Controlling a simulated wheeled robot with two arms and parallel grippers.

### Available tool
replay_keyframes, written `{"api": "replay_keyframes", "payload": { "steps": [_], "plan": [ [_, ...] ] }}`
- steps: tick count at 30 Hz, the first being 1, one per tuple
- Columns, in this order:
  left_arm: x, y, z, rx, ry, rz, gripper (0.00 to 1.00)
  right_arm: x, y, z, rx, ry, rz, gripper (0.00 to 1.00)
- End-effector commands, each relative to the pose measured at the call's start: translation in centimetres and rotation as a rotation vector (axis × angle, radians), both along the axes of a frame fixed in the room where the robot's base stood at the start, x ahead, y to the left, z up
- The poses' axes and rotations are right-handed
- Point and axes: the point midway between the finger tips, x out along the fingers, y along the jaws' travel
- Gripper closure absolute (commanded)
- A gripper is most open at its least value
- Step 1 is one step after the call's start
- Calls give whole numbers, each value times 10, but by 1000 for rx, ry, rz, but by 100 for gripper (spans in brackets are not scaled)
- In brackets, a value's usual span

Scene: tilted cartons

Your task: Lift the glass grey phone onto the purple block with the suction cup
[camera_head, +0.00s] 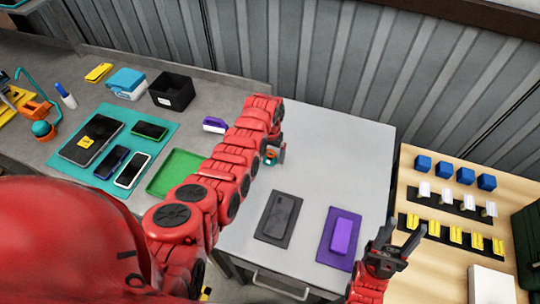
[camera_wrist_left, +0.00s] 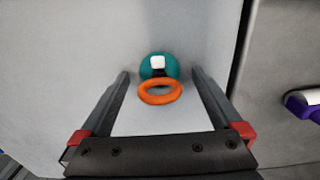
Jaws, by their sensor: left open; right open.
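The grey phone (camera_head: 281,212) lies on a dark mat on the light grey table. The suction cup, teal with an orange ring, stands on the table between the fingers of my left gripper (camera_head: 276,156). In the left wrist view the suction cup's orange ring (camera_wrist_left: 160,93) and teal part (camera_wrist_left: 153,65) show with space on both sides. My left gripper is open around the cup. My right gripper (camera_head: 398,236) is open and empty, right of the purple block.
A purple and white item (camera_head: 214,125) stands left of my left arm. A green tray (camera_head: 176,173), a teal mat (camera_head: 104,120) with several phones and a black box (camera_head: 171,91) are further left. A wooden table (camera_head: 428,262) with blue cubes and yellow pieces is at right. The grey table's back is clear.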

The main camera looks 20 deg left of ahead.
Motion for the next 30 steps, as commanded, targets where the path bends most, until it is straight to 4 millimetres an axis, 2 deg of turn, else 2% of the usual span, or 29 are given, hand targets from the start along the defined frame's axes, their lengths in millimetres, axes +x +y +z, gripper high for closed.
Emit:
{"api": "replay_keyframes", "payload": {
  "steps": [8,23,30],
  "plan": [
    [-1,0,-2,-1,1,0,0,0,0,0,0,0,0,50],
    [-1,0,-1,-1,2,0,90,0,0,0,0,0,0,50],
    [0,0,-1,-1,1,0,92,0,0,0,0,0,0,50]
  ]
}}
